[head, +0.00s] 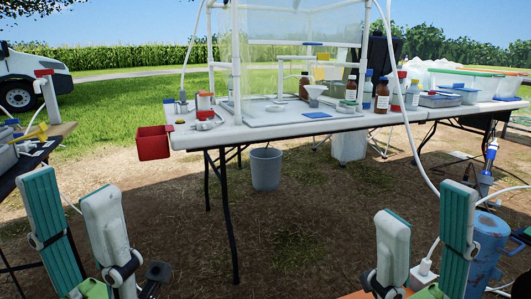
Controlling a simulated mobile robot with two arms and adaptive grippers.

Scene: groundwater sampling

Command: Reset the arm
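My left gripper (70,192) is at the lower left of the head view. Its two fingers point up and stand apart, with nothing between them. My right gripper (425,205) is at the lower right, also with its fingers up and apart and nothing between them. Both grippers are in front of the white table (255,134) and appear clear of it. The lower parts of both arms are cut off by the bottom edge of the picture.
A red bin (153,143) hangs at the table's left end. A grey bucket (266,168) stands beneath. Brown bottles (382,96) and a clear-walled frame stand on top. A blue cylinder (488,250) stands beside my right gripper. The ground between my grippers looks clear.

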